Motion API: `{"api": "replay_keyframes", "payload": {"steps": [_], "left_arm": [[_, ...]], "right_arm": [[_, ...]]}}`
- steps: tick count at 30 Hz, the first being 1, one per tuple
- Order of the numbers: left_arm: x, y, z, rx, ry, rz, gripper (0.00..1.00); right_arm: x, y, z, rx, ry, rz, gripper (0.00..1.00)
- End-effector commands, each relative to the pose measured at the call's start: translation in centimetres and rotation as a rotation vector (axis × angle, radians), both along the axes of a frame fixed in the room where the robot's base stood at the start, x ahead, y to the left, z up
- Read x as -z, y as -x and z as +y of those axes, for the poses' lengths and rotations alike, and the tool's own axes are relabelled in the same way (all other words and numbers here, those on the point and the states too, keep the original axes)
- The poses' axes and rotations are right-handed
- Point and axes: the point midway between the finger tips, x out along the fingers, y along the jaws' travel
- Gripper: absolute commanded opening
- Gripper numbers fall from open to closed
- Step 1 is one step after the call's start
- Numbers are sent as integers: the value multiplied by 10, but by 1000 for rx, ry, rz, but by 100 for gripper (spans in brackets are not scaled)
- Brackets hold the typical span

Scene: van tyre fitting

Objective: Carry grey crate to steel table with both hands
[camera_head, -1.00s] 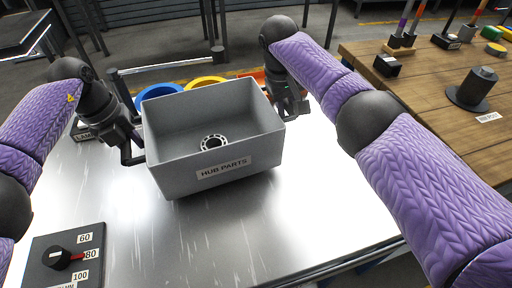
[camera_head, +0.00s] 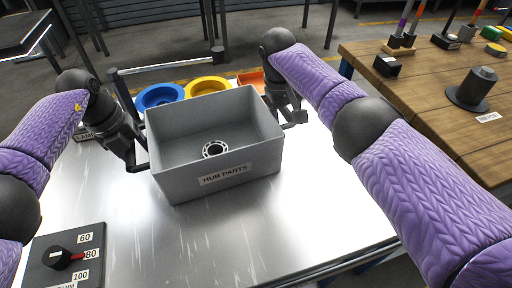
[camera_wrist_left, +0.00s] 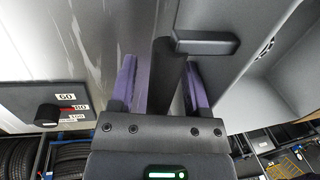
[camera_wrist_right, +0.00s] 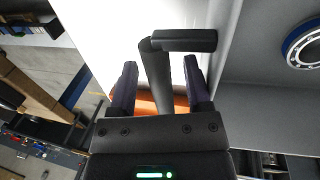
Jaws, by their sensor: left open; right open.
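The grey crate (camera_head: 225,180), labelled HUB PARTS, sits upright on the steel table (camera_head: 310,215), with a ring-shaped hub part (camera_head: 214,148) inside. My left gripper (camera_head: 140,158) is at the crate's left side. In the left wrist view its open fingers (camera_wrist_left: 160,85) stand either side of a dark handle (camera_wrist_left: 206,43), with gaps showing. My right gripper (camera_head: 290,115) is at the right side. In the right wrist view its open fingers (camera_wrist_right: 162,85) are spread around the other dark handle (camera_wrist_right: 185,40). The crate's underside is hidden.
Blue (camera_head: 158,97) and yellow (camera_head: 207,86) bowls and an orange bin (camera_head: 252,80) are behind the crate. A dial block (camera_head: 66,258) is at the table's front left. A wooden bench (camera_head: 430,95) with tools is at the right. The table's front middle is clear.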

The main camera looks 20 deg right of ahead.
Motion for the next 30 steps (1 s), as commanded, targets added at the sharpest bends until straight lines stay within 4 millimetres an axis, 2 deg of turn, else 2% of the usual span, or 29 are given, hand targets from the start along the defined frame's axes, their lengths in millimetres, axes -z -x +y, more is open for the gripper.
{"api": "replay_keyframes", "payload": {"steps": [2,5,12,15,20,23,30], "left_arm": [[-3,0,0,1,2,-2,64],[-20,-1,4,0,1,-6,64],[-85,1,17,-1,0,-5,64],[-105,2,21,-1,1,-4,64],[-118,3,23,0,0,-1,64],[-118,3,24,-1,0,0,64],[-118,3,24,0,0,0,64]], "right_arm": [[0,0,0,0,0,0,64],[0,0,0,0,0,0,64],[0,0,0,0,0,0,64],[0,0,0,0,0,0,64],[-5,0,1,-1,-1,-1,64],[-24,0,5,-3,-1,-4,64],[-90,2,18,-2,-1,-4,64]]}}
